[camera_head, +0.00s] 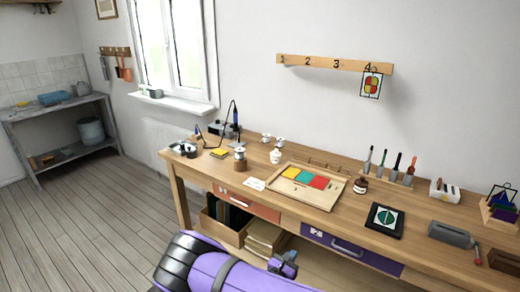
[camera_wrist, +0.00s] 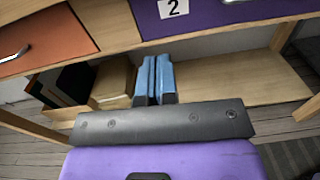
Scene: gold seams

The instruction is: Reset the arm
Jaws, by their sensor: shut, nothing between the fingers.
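My gripper (camera_head: 284,262) shows at the bottom middle of the head view, at the end of my purple arm, in front of the long wooden workbench (camera_head: 240,178) and below its top. In the wrist view, my gripper (camera_wrist: 155,65) has its two blue fingers together with nothing between them. The fingers point toward the bench's lower shelf (camera_wrist: 230,80), below the purple drawer (camera_wrist: 225,14) marked 2. An orange drawer (camera_wrist: 40,40) is to the left. Both drawers look shut.
On the bench are a wooden tray (camera_head: 279,194) with coloured panes, a dark framed piece (camera_head: 384,220), jars and tools. A hook rail (camera_head: 335,64) hangs on the wall, holding a coloured panel (camera_head: 371,84). Open boxes (camera_head: 228,222) sit under the bench. The floor at left (camera_head: 90,220) is clear.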

